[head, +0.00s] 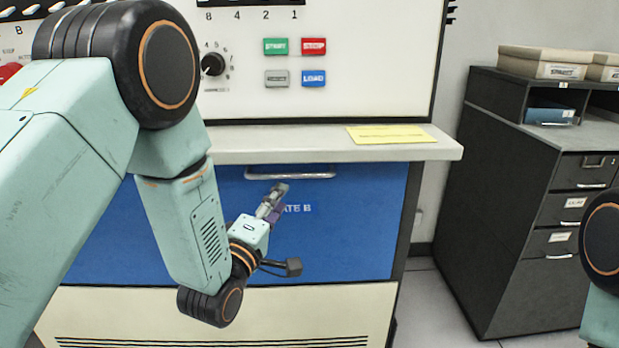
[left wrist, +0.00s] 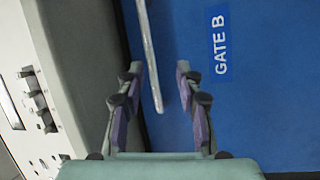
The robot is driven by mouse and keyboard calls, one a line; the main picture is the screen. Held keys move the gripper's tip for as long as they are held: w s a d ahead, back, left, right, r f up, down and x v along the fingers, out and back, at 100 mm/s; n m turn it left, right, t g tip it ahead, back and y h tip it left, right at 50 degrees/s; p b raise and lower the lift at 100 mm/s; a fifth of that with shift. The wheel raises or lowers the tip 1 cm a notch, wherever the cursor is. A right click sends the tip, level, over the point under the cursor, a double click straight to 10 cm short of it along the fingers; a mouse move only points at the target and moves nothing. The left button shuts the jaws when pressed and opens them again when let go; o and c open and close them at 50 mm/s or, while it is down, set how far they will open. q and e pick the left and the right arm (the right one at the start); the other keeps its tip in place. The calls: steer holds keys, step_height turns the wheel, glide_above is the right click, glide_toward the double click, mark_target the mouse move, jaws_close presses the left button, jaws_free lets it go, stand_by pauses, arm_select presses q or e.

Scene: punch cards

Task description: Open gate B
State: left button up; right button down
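Gate B is the blue panel (head: 350,240) below the grey shelf, and it looks shut. Its silver bar handle (head: 308,175) lies along the top edge. The white "GATE B" label shows in the left wrist view (left wrist: 218,45). My left gripper (head: 281,189) is in front of the panel, just below the handle in the head view. In the left wrist view its two fingers (left wrist: 159,70) are spread apart. The handle (left wrist: 148,50) appears in the gap between them, with its end visible. I cannot tell whether they touch it. My right gripper is out of view.
The grey shelf (head: 440,150) juts out above the gate, with a yellow card (head: 388,134) on it. Above it is a console panel with a knob (head: 212,64) and coloured buttons. A dark cabinet (head: 500,200) stands at the right. Bare floor lies between.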

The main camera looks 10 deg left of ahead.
mark_target(288, 178)
arm_select(q)
steer(key=shift+n+t, duration=0.3)
steer(key=shift+n, duration=0.5)
steer(key=x, duration=0.3)
steer(key=r+b+x, duration=0.1)
steer(key=x, duration=0.2)
steer(key=shift+w+a+r, duration=0.15)
steer(key=shift+w+a, duration=0.05)
steer(key=shift+w, duration=0.05)
steer(key=shift+w+d+b, duration=0.2)
steer(key=shift+w+b, duration=0.1)
steer(key=shift+w, duration=0.15)
steer(key=shift+s, duration=0.1)
steer(key=shift+r, duration=0.1)
steer(key=shift+c, duration=0.3)
steer(key=shift+a, duration=0.1)
steer(key=shift+c, duration=0.8)
jaws_close()
